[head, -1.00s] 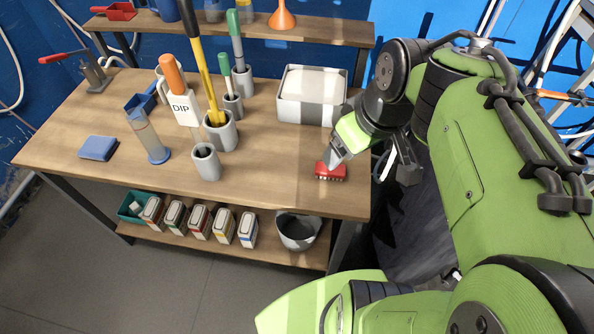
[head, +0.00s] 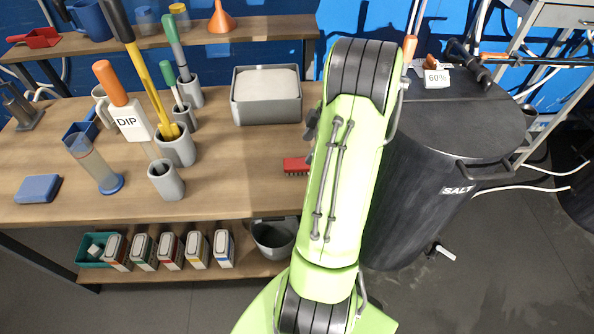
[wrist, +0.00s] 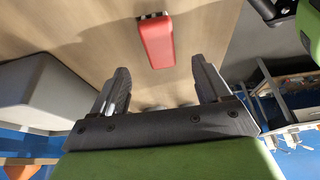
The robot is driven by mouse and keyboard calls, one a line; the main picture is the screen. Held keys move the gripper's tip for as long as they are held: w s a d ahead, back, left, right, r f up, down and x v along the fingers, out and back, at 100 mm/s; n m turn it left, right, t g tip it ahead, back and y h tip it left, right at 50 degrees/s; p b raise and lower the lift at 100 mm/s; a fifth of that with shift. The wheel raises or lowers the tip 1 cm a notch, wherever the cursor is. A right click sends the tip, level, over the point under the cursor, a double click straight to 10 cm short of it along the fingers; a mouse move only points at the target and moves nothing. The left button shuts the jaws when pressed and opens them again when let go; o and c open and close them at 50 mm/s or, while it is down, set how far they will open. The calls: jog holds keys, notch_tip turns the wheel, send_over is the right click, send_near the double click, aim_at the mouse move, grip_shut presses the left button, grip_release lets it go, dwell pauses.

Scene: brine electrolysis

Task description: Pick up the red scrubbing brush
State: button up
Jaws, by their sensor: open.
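The red scrubbing brush (head: 296,166) lies on the wooden table near its right end, in front of the grey bin. My green arm hides the area just right of it in the head view, and my gripper is hidden there. In the wrist view the brush (wrist: 156,42) shows its red back at the upper middle, beyond the fingertips. My gripper (wrist: 160,82) is open and empty, with its two dark fingers apart. The brush lies ahead of the gap between them, and no contact shows.
A grey bin (head: 268,112) stands behind the brush; a pale box side (wrist: 40,95) shows left in the wrist view. Grey holders with long-handled tools (head: 176,150) stand left. A black SALT barrel (head: 440,160) stands right of the table. The table (head: 235,165) is clear left of the brush.

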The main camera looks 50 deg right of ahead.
aim_at(301, 162)
jog(key=b+x, duration=0.2)
jog(key=x, duration=0.4)
jog(key=shift+w+f, duration=0.1)
jog(key=shift+f, duration=0.3)
jog(key=shift+c, duration=0.2)
jog(key=shift+r, duration=0.1)
jog(key=c, duration=1.2)
notch_tip(301, 162, up, 10)
jog(key=p, duration=0.3)
